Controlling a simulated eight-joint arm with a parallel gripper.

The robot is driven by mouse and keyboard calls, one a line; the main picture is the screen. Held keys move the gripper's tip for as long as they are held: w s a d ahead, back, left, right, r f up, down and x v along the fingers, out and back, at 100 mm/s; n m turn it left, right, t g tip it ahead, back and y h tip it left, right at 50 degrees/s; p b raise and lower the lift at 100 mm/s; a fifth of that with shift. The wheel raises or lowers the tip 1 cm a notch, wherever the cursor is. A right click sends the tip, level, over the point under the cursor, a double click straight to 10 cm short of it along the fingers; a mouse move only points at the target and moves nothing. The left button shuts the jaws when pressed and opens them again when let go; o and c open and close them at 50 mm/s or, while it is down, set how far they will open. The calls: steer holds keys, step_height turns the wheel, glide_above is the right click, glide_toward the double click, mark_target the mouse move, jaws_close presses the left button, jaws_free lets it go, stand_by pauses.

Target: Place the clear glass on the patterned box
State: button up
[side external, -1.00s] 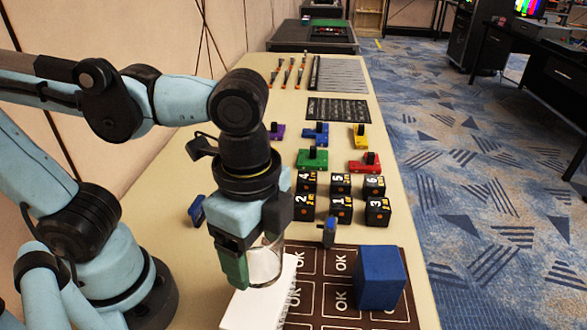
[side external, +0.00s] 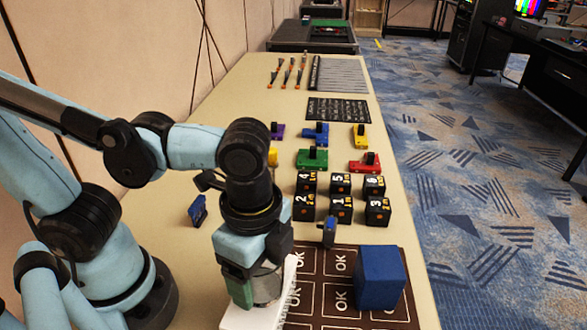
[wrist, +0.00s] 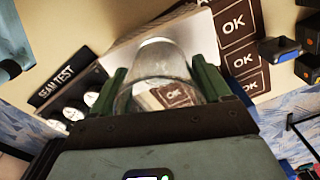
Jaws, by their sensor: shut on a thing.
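The clear glass (side external: 266,286) is held between the green fingers of my gripper (side external: 262,288). In the wrist view, the glass (wrist: 160,72) sits between both fingers of my gripper (wrist: 162,88), and the OK print shows through it. A white block or box (side external: 238,318) lies under and beside the glass in the side view, partly hidden by my gripper. It also shows behind the glass in the wrist view (wrist: 124,52). I see no clear pattern on its visible faces. I cannot tell whether the glass touches it.
A brown mat with OK squares (side external: 338,262) carries a blue block (side external: 380,278) on the right. A small blue piece (side external: 328,232) and black numbered cubes (side external: 340,198) stand behind. A SEAM TEST panel with dials (wrist: 64,76) shows in the wrist view.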

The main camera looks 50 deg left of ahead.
steer(key=o, duration=1.2)
step_height(320, 180, up, 12)
steer(key=shift+r, duration=0.15)
